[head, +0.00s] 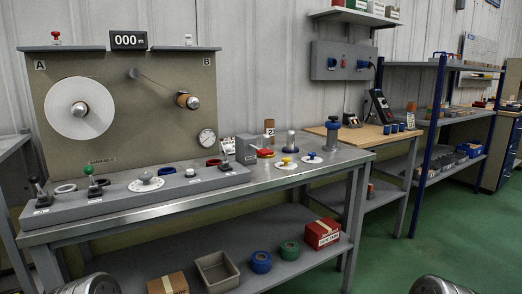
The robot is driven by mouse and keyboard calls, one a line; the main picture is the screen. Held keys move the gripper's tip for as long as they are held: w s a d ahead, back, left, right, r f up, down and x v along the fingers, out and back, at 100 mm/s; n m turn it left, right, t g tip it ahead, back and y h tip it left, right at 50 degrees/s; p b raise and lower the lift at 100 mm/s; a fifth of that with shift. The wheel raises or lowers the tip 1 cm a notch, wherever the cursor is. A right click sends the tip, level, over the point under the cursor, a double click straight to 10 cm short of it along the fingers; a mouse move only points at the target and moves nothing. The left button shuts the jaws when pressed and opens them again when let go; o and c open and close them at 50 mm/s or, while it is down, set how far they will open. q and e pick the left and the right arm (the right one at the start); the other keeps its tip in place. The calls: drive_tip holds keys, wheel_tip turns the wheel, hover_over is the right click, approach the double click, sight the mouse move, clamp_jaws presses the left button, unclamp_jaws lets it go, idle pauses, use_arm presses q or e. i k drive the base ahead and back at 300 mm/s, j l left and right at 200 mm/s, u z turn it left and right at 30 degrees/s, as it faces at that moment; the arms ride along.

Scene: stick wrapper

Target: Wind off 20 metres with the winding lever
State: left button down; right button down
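A grey console (130,197) runs along the front of the workbench. It carries a black-knobbed lever (38,190) at its left end, a green-knobbed lever (93,183), a round white dial (146,182) and another black-knobbed lever (224,160) at its right. I cannot tell which is the winding lever. Behind stands a panel marked A and B: a large white roll (80,107) under A, a small brown core (187,101) under B. A thin strand runs from a guide roller (133,73) to the core. The counter (129,40) reads 000. Neither gripper shows.
The bench's right part holds a grey box (247,149), a metal cylinder (290,141), a brown roll (269,128) and small discs. A pressure gauge (207,138) is on the panel. The lower shelf holds a bin (217,271), tape rolls and boxes. Green floor lies clear at right.

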sight(265, 152)
drive_tip(key=i+l+u, duration=0.2)
drive_tip(key=l+u, duration=0.3)
drive_tip(key=l, duration=0.35)
drive_tip(key=l+u, duration=0.5)
drive_tip(key=l, duration=0.35)
